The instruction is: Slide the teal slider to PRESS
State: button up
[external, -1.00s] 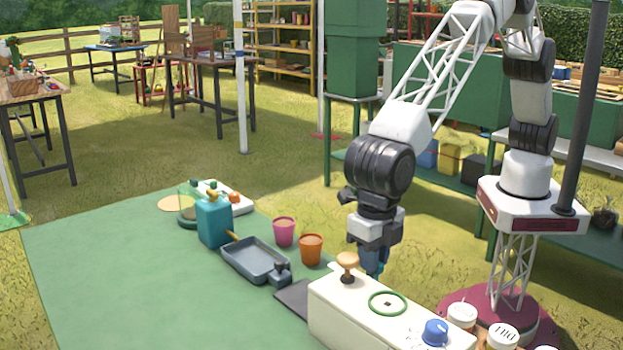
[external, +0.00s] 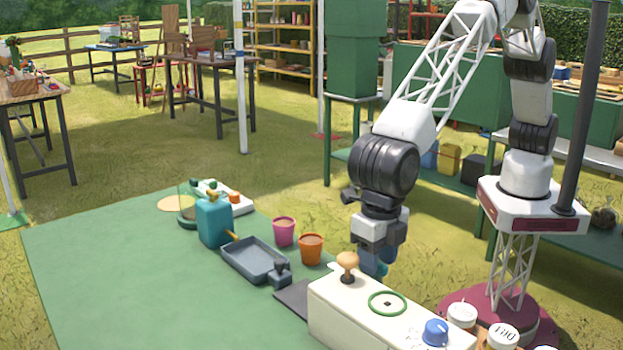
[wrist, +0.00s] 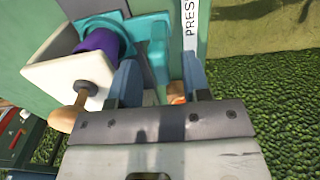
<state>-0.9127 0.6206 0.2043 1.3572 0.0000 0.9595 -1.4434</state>
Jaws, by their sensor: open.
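The teal slider (wrist: 155,50) shows in the wrist view as a teal block, beside a teal ring around a purple cylinder (wrist: 97,43). A white strip lettered "PRES", cut off by the frame's top edge (wrist: 190,22), stands just right of the block. My gripper (wrist: 160,80) is open, its two blue-grey fingers on either side of the block's lower part. I cannot tell whether they touch it. In the external view my gripper (external: 376,262) points down behind the white box, which hides the slider and the fingertips.
The white box (external: 335,310) with a wooden knob (external: 347,262), green ring (external: 387,303) and blue dial (external: 435,331) stands in front of my gripper. Orange (external: 311,249) and pink (external: 284,232) pots and a grey tray (external: 254,260) are to the left. The green mat (external: 130,270) has free room.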

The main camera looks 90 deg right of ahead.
jog(key=shift+r, duration=3.75)
